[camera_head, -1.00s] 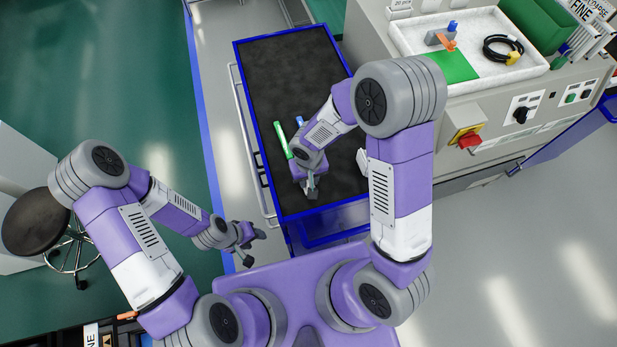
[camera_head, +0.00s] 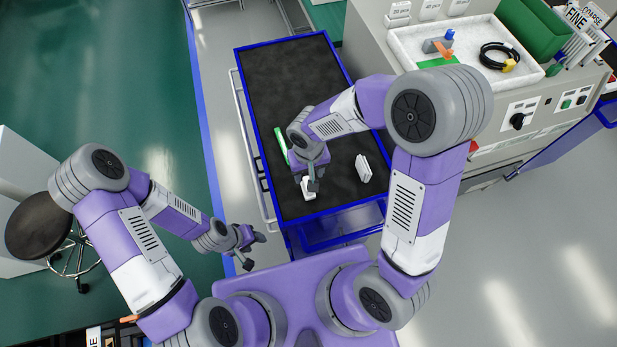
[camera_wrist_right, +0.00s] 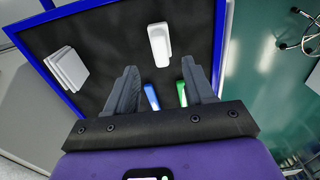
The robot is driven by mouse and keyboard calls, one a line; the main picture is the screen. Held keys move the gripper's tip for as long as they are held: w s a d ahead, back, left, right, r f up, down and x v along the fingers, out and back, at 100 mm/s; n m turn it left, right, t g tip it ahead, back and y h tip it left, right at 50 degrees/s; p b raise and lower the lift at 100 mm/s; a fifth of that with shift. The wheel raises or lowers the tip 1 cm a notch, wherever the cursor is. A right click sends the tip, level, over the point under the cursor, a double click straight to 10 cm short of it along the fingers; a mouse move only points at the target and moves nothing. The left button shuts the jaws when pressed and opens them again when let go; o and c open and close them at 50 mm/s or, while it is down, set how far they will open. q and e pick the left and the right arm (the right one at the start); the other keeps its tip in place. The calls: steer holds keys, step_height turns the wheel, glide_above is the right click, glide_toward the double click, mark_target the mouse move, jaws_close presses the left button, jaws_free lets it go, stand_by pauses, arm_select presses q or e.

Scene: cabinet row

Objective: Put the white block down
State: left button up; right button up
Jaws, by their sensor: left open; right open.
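A white block (camera_head: 308,189) lies on the black top of the cart (camera_head: 290,75), near its front end. In the right wrist view the white block (camera_wrist_right: 159,45) is just beyond the spread fingertips, apart from them in the picture. My right gripper (camera_head: 315,182) is open over the cart, partly covering the block in the head view. It also shows open in the right wrist view (camera_wrist_right: 160,78), with nothing between its fingers at the tips. My left gripper (camera_head: 254,252) is open and empty, off the cart's front left corner.
A stack of white flat pieces (camera_head: 363,168) stands to the right on the cart; it also shows in the wrist view (camera_wrist_right: 67,68). A green stick (camera_head: 281,145) and a blue one (camera_wrist_right: 152,96) lie near my right gripper. The cart's far half is clear. A machine bench (camera_head: 490,110) stands right.

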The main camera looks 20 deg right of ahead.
arm_select(q)
steer(key=shift+r, duration=0.3)
arm_select(e)
step_height(320, 180, up, 4)
steer(key=shift+f, duration=0.1)
arm_select(q)
steer(key=shift+s, duration=0.1)
arm_select(e)
steer(key=shift+s, duration=0.1)
